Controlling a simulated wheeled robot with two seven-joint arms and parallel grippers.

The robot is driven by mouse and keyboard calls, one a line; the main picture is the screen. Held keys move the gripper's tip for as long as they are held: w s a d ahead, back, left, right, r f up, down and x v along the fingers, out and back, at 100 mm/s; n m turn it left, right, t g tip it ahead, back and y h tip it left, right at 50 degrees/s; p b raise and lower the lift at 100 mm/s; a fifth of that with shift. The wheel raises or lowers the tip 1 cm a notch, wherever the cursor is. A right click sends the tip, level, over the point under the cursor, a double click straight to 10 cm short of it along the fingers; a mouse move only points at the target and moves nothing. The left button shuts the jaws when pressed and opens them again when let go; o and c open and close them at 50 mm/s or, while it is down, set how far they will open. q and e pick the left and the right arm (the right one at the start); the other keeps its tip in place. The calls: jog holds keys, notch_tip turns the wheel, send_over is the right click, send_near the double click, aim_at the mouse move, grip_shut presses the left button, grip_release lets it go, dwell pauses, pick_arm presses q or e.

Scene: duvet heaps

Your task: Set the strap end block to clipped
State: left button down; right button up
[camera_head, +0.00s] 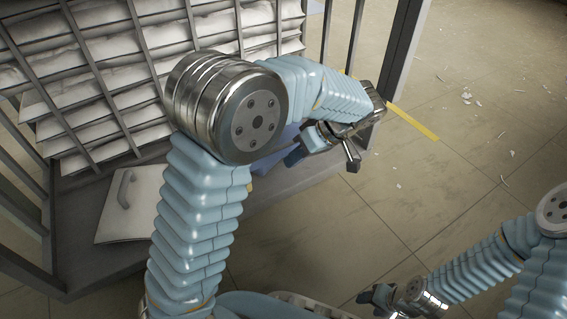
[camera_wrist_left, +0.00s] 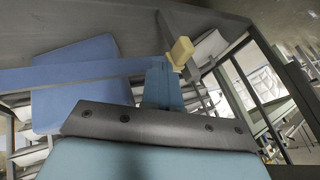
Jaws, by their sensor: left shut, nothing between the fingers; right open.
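A small pale-yellow block (camera_wrist_left: 182,51), which looks like the strap end block, sits at a thin grey bar in the left wrist view. A blue strap (camera_wrist_left: 90,73) runs across a blue panel (camera_wrist_left: 75,105) towards the fingers. My left gripper (camera_wrist_left: 160,66) is shut and empty, its tips just left of and below the block; I cannot tell whether they touch. My right gripper (camera_head: 382,301) is open and empty, low above the floor.
A barred cage (camera_head: 125,78) holds stacked white duvets (camera_head: 110,48). A pale panel with a handle (camera_head: 115,205) lies on the cage's dark base (camera_head: 85,262). A yellow floor line (camera_head: 412,122) and white scraps (camera_head: 467,96) are to the right, where the floor is open.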

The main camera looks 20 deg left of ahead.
pick_arm(q)
jog(key=shift+v, duration=1.05)
jog(key=shift+f, duration=0.1)
jog(key=s+d+f+m+g+h, duration=0.1)
jog(key=s+f+m+h, duration=0.2)
jog(key=f, duration=0.8)
jog(key=s+f+m+h, duration=0.3)
jog(key=f+m+h, duration=0.1)
jog(key=f, duration=0.8)
jog(key=s+d+f+m+t+h, duration=0.2)
jog(key=s+f+t+h, duration=0.15)
jog(key=s+f, duration=0.65)
notch_tip(320, 180, up, 12)
jog(key=p, duration=1.2)
jog(key=shift+d+m+h, duration=0.2)
jog(key=shift+m+h, duration=0.2)
jog(key=shift+h, duration=0.05)
jog(key=shift+w, duration=0.1)
